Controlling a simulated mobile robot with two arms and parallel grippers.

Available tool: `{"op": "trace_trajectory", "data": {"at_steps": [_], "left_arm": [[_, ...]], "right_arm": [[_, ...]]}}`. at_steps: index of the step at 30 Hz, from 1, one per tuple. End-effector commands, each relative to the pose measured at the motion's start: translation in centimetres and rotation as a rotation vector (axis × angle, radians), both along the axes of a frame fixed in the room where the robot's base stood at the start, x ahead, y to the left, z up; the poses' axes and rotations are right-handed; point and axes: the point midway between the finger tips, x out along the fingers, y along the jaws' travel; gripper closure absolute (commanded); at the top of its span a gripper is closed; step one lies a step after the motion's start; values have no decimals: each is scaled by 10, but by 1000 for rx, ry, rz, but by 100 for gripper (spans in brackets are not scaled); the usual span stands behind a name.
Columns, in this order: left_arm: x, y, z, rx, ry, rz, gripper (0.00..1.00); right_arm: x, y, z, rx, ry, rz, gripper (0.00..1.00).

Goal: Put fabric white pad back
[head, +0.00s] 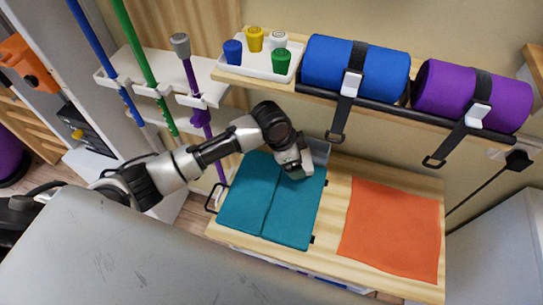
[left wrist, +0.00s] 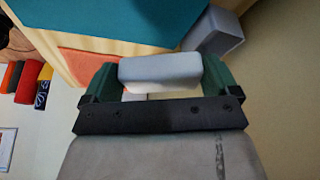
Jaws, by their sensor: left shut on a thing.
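My left gripper (head: 298,172) reaches over the back right part of the folded teal cloth in the head view, pointing down. In the left wrist view my left gripper (left wrist: 155,82) has its green fingers shut on a white pad (left wrist: 160,70), a small block with rounded edges. The pad lies across between the two fingers. In the head view the gripper hides most or all of the pad. My right gripper is not in view.
The teal cloth (head: 253,205) and an orange cloth (head: 390,230) lie on a wooden bench. A grey box (head: 320,152) stands behind the gripper. Above are a shelf with blue (head: 350,68) and purple (head: 465,95) strapped rolls and a white tray (head: 252,64) of coloured pieces. Poles stand at left.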

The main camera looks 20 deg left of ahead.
Motion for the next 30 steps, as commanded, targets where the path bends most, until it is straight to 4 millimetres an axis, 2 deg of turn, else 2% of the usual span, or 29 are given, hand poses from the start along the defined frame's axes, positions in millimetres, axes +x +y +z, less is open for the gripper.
{"op": "trace_trajectory", "data": {"at_steps": [1,6,12,15,20,22,30], "left_arm": [[9,-4,-6,-7,-2,100,36],[37,-4,-3,-6,-1,484,36],[58,1,2,-3,0,884,36],[63,4,4,-2,1,1022,36],[67,10,4,1,2,1140,36],[69,19,0,4,1,1157,36],[79,77,-34,6,1,1159,36]], "right_arm": [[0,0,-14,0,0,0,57],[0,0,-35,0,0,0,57],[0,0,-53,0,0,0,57],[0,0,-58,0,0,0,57],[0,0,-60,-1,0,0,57],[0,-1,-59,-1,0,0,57],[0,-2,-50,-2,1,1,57]]}}
